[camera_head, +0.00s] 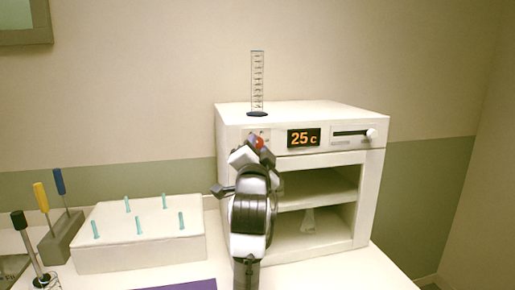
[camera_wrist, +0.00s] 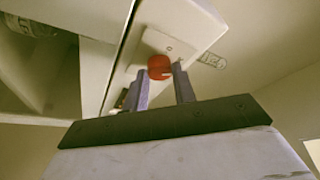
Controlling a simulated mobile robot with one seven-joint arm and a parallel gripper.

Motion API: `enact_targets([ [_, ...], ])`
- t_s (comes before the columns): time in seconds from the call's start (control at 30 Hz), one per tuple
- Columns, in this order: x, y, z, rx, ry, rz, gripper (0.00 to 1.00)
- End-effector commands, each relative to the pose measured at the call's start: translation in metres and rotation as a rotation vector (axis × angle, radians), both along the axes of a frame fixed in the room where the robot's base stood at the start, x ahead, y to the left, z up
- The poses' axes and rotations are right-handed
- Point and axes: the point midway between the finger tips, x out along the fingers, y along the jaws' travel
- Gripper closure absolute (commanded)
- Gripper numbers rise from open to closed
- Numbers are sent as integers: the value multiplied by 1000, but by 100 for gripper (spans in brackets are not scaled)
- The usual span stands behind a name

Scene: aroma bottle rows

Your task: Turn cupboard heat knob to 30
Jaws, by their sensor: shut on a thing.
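The white cupboard (camera_head: 230,118) stands at the right of the counter, with two open shelves under its front panel. Its display (camera_head: 304,138) reads 25 c in orange. The red heat knob (camera_head: 259,142) is at the left of the panel, partly hidden behind my gripper (camera_head: 252,148). In the wrist view the red knob (camera_wrist: 159,67) sits between the tips of my gripper's fingers (camera_wrist: 160,80), which are shut on it. The exact finger contact is partly hidden in the head view.
A clear graduated cylinder (camera_head: 257,85) stands on top of the cupboard. A slider (camera_head: 352,134) is at the panel's right. A white box with several teal pegs (camera_head: 130,254) and a tool holder (camera_head: 62,238) stand to the left. A purple mat (camera_head: 185,285) lies in front.

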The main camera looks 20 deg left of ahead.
Motion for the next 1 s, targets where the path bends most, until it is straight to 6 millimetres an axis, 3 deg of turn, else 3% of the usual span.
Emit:
enact_targets([
  [0.37,0,0,0,2,2,-1,96],
  [0.4,0,0,0,2,2,-1,68],
  [0.53,0,0,0,2,2,-1,51],
  [0.83,-1,0,-1,1,1,0,51],
  [1.0,-18,-5,-7,1,-1,0,51],
])
